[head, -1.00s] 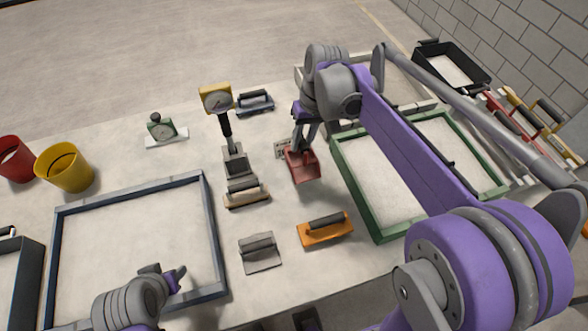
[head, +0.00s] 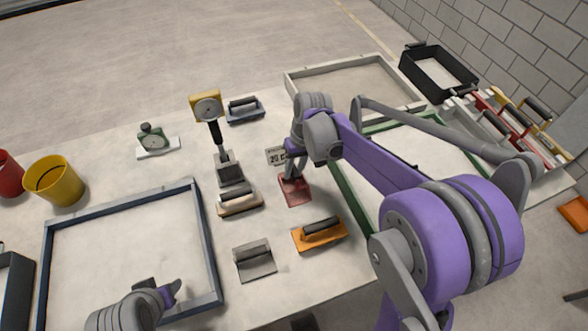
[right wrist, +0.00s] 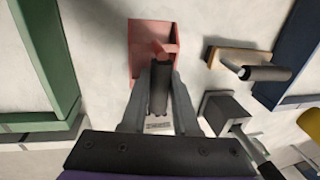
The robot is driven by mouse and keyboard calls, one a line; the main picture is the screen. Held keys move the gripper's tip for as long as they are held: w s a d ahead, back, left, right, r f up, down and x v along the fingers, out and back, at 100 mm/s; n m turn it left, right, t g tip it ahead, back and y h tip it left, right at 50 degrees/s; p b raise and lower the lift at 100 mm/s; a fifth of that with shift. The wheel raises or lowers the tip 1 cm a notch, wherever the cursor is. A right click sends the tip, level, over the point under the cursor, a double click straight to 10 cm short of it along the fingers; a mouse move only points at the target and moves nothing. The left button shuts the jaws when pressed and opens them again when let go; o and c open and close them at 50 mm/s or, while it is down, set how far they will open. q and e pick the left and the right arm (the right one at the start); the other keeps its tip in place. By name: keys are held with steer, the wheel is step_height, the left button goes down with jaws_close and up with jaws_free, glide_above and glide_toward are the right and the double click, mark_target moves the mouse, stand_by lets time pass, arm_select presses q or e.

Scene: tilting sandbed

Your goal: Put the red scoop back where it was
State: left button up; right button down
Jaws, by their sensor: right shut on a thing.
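The red scoop (head: 295,193) is at the middle of the table, between a wooden-based float and the green frame. My right gripper (head: 291,174) is shut on its dark handle. In the right wrist view, the fingers (right wrist: 160,98) lie on both sides of the handle, and the red scoop (right wrist: 146,42) points away from me. I cannot tell if the scoop touches the table. A small printed plate (head: 276,156) lies just behind it. My left gripper (head: 160,289) is over the near part of the blue-grey frame; its jaw opening is unclear.
An orange float (head: 319,235) and a grey float (head: 254,262) are nearer me. The green frame (head: 350,205) stands right, the blue-grey frame (head: 120,203) left.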

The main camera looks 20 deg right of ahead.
steer(key=shift+f, duration=0.15)
steer(key=c, duration=0.7)
jaws_free()
steer(key=shift+o, duration=0.2)
step_height(320, 180, up, 12)
steer(key=d, duration=0.2)
steer(key=shift+s+d+p, duration=0.15)
steer(key=shift+p, duration=0.3)
